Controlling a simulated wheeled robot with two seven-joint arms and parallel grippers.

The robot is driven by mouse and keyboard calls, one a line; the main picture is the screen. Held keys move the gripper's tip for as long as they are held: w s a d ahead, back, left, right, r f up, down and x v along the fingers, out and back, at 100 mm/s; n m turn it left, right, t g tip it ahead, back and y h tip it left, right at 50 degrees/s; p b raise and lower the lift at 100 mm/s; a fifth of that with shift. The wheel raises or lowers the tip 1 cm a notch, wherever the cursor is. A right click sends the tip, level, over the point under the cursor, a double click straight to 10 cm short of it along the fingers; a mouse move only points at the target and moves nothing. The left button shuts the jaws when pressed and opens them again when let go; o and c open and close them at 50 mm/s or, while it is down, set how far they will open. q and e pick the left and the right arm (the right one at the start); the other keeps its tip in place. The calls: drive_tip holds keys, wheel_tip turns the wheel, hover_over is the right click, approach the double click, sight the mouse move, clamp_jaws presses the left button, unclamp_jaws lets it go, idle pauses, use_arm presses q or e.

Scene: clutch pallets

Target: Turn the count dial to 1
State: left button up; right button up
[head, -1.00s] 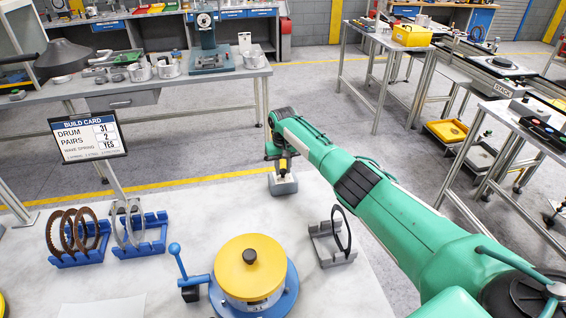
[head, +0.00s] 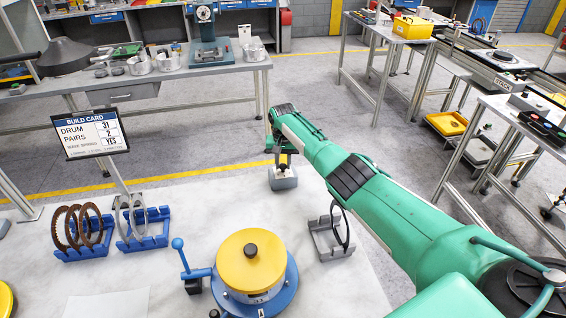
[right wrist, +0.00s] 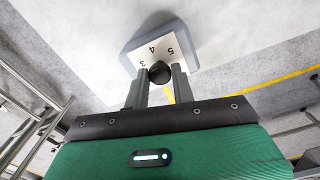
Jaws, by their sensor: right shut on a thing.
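The count dial is a small grey box (head: 284,180) near the far edge of the white table. In the right wrist view its pale face (right wrist: 152,46) shows the numbers 3, 4 and 5, with a round black knob (right wrist: 160,72) at its near side. My right gripper (right wrist: 159,76) is shut on the knob, one finger on each side. In the head view the right gripper (head: 283,160) is over the box, small and partly hidden by its own wrist. The other numbers and any pointer cannot be made out. My left gripper is not in view.
A build card (head: 88,135) reads drum 31, pairs 2, wave spring yes. A yellow-topped drum on a blue base (head: 290,285), blue racks (head: 150,242) with rings and a grey rack (head: 328,252) stand on the table. My right arm spans the table's right side.

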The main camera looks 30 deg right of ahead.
sight(283, 165)
drive_tip(key=shift+r, duration=0.1)
drive_tip(key=o, duration=1)
wheel_tip(283, 165, up, 14)
drive_tip(key=b, duration=0.3)
drive_tip(key=shift+f, duration=0.25)
